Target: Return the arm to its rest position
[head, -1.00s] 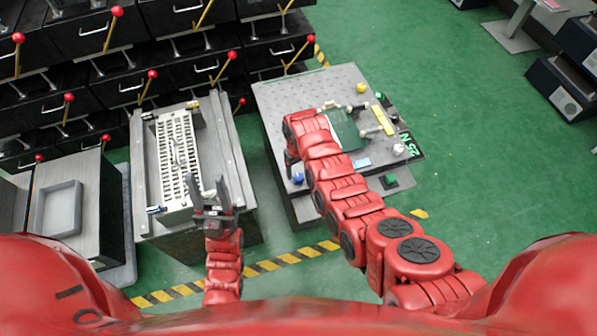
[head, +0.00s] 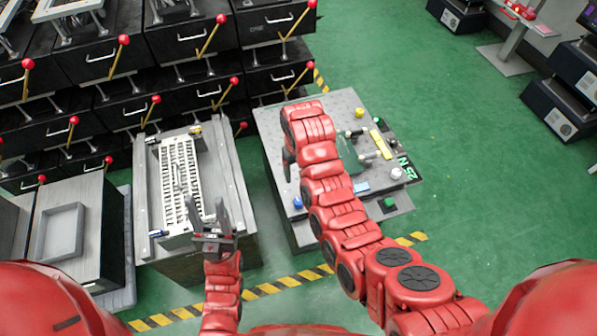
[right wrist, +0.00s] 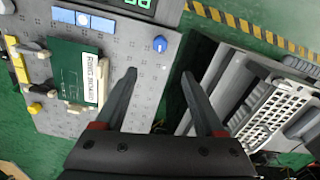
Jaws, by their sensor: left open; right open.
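My right arm (head: 340,210) reaches from the lower right over the left part of the perforated fixture table (head: 345,103). My left gripper (head: 210,215) is open, fingers pointing away from me, at the near end of the white slotted rack (head: 182,180). I cannot tell whether it touches the rack.
The fixture table holds a green board (right wrist: 78,70), a blue knob (right wrist: 160,44) and a green button (head: 389,203). Black drawers with red-knobbed levers (head: 235,81) stand at the back left. A grey tray (head: 62,232) lies at the left. Green floor (head: 480,200) is open at the right.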

